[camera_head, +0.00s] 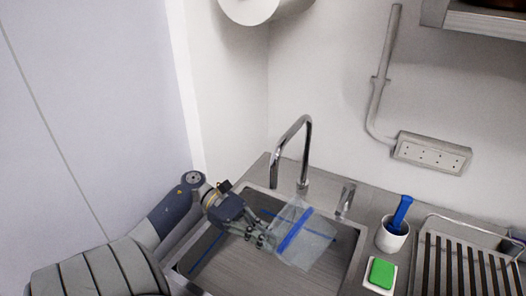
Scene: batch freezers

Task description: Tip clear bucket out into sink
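The clear bucket (312,249) is see-through with a blue band across it. It hangs tilted on its side over the metal sink (330,283), a little above the basin. My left gripper (263,238) comes in from the left and is shut on the near-left edge of the bucket. Its fingertips are partly lost against the clear wall. I cannot tell whether anything is inside the bucket. My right gripper is out of view.
A curved chrome tap (307,140) rises behind the sink, close to the bucket, with a lever (346,198) beside it. To the right stand a white cup (391,238) with a blue-handled tool, a green sponge (382,273) and a drying rack (466,268). A wall closes the left side.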

